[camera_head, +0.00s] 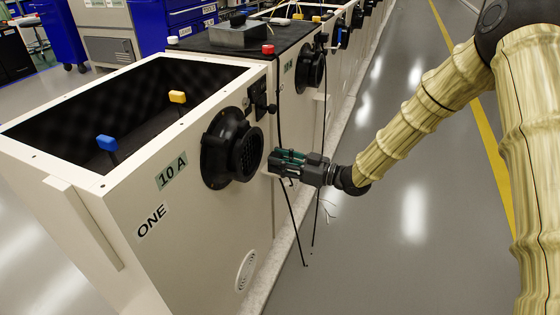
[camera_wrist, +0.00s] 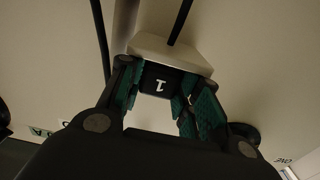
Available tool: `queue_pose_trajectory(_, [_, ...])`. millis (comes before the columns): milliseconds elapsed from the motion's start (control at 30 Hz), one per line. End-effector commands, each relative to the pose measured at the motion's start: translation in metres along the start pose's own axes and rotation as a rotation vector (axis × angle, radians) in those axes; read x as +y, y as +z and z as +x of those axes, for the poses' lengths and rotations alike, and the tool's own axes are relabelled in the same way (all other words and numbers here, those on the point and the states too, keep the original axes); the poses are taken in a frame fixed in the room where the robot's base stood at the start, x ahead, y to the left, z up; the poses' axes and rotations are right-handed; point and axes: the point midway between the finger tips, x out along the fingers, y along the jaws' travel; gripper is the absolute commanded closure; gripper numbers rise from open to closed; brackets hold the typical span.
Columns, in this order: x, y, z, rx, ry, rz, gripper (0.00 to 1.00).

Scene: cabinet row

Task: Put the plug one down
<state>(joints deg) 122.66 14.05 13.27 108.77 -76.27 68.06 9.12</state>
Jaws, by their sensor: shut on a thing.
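Plug one is a black block marked "1" (camera_wrist: 162,81), seen in the wrist view between the green-padded fingers. My gripper (camera_wrist: 165,95) is shut on it. A cream holder (camera_wrist: 170,52) lies right against the plug's far side; I cannot tell whether the plug rests in it. A black cord (camera_wrist: 181,20) runs from there to the top of the picture. In the head view my gripper (camera_head: 285,162) is close to the front of the cabinet marked "ONE" (camera_head: 215,225), right of its round black port (camera_head: 232,148). Its fingers hide the plug there.
Black cables (camera_head: 293,220) hang beside my gripper along the cabinet front. The open-topped cabinet has blue (camera_head: 106,142) and yellow (camera_head: 177,97) handles inside. More cabinets run into the distance with similar ports (camera_head: 311,68). The grey floor (camera_head: 390,250) on the right is clear.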

Motion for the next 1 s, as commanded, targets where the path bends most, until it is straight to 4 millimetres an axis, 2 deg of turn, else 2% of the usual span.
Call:
queue_pose_trajectory(467, [-0.001, 0.013, -0.001, -0.005, 0.000, 0.002, 1.00])
queue_pose_trajectory(500, [-0.001, 0.013, -0.001, -0.006, 0.000, 0.002, 0.60])
queue_pose_trajectory(567, [-0.001, 0.014, -0.001, -0.008, 0.000, 0.003, 0.49])
queue_pose_trajectory(600, [-0.002, 0.015, -0.001, -0.009, -0.001, 0.004, 0.45])
queue_pose_trajectory(1000, [-0.005, 0.019, -0.002, -0.015, -0.006, 0.007, 0.45])
